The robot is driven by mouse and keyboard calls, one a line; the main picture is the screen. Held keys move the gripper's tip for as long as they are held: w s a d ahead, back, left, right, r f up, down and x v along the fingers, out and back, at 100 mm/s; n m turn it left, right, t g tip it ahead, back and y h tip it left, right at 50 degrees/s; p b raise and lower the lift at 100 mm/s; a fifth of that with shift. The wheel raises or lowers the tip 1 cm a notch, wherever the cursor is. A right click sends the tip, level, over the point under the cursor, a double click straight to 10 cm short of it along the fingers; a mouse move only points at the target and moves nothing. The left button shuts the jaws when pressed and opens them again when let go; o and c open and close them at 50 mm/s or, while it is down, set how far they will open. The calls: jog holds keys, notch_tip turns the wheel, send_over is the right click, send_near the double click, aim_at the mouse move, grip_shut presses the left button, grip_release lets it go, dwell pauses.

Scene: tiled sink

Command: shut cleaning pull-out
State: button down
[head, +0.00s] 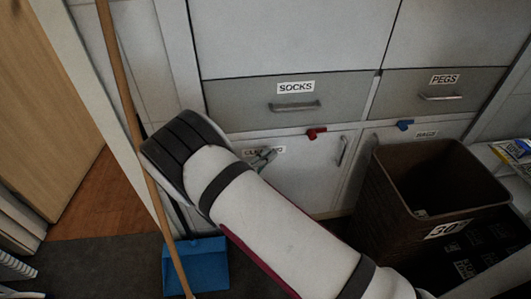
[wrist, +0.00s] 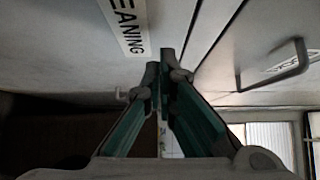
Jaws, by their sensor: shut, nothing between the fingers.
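The white front panel (head: 312,185) of the cleaning pull-out is under the socks drawer in the head view. Its label is partly covered by my arm; the wrist view shows the label (wrist: 128,25) ending in "EANING". A vertical handle (head: 342,150) is near the panel's right edge. I cannot tell how far out the pull-out stands. My gripper (head: 265,157) is in front of the label area in the head view. In the wrist view my gripper (wrist: 161,62) is shut and empty, its tips close to the panel beside the label; I cannot tell whether they touch.
The socks drawer (head: 235,105) and pegs drawer (head: 400,95) look closed. A red piece (head: 316,133) and a blue piece (head: 405,125) are below them. A brown bin (head: 385,215) stands at right. A broom handle (head: 134,110) and a blue dustpan (head: 196,268) are at left.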

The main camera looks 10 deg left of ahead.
jog(key=d+p+v, duration=0.1)
jog(key=p+v, duration=0.1)
jog(key=v, duration=0.9)
jog(key=shift+s, duration=0.45)
jog(key=w+d+r+m+g+h, duration=0.1)
jog(key=d+r+m+g+h, duration=0.55)
jog(key=d+r+m, duration=0.75)
jog(key=s+d+r+m+g+y, duration=0.4)
jog(key=s+d+r+m+g, duration=0.35)
jog(key=d+r+m, duration=0.4)
jog(key=s+d+r+m+g+y, duration=0.2)
jog(key=s+d+r+m+y, duration=0.15)
jog(key=s+m, duration=0.3)
jog(key=s+d+r+m+g+y, duration=0.25)
jog(key=s+d+m, duration=0.2)
jog(key=s, duration=0.25)
jog(key=s+a+m+t+y, duration=0.3)
jog(key=s+m+y, duration=0.2)
jog(key=s+m, duration=0.8)
notch_tip(320, 180, up, 26)
jog(key=n+t+p, duration=0.1)
jog(key=t+p, duration=0.3)
jog(key=p, duration=2)
jog(key=shift+s, duration=0.25)
